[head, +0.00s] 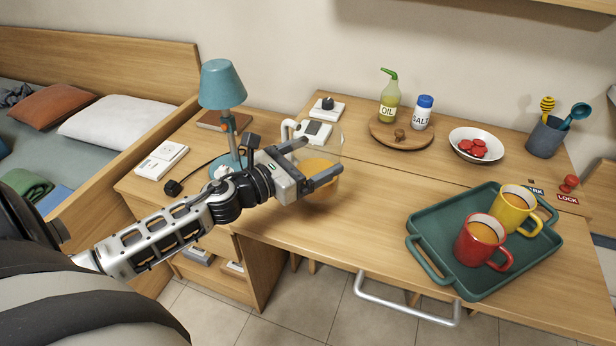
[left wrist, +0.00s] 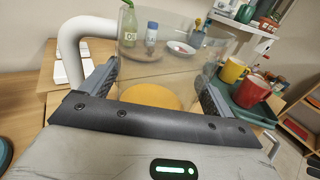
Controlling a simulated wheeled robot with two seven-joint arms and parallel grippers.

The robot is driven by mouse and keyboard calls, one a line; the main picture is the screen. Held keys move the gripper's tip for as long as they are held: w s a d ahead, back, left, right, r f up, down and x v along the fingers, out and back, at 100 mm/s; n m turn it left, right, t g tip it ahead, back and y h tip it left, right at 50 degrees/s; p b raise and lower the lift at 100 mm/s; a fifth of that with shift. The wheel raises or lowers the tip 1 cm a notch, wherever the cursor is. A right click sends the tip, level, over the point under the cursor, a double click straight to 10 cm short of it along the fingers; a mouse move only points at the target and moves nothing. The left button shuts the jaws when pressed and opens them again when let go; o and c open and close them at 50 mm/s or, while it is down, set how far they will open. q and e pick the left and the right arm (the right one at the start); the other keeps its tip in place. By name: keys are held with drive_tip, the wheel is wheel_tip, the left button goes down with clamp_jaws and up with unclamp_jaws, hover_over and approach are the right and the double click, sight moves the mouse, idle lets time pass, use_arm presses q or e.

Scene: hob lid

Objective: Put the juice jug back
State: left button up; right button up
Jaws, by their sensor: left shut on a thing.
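The juice jug (head: 320,188) is clear, with orange juice low inside and a white handle on its left side. My left gripper (head: 322,157) is shut on the jug, with one finger on each side of its body. In the left wrist view the clear jug (left wrist: 155,96) stands between the fingers, its white handle outside the left finger. The gripper partly hides the jug in the head view. I cannot tell whether its base touches the desk. My right gripper is not in view.
A green tray (head: 424,243) holds a red mug (head: 478,243) and a yellow mug (head: 512,210). A blue lamp (head: 222,85) stands left of the gripper. A round board (head: 378,131) with oil and salt and a white bowl (head: 477,138) are behind. The desk between jug and tray is clear.

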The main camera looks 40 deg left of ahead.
use_arm(q)
drive_tip(key=f, duration=0.1)
drive_tip(key=a+f+b, duration=0.1)
drive_tip(key=f, duration=0.1)
drive_tip(key=shift+d+f, duration=0.1)
drive_tip(key=shift+f, duration=0.25)
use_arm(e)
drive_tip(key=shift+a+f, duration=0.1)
use_arm(q)
drive_tip(key=shift+f, duration=0.1)
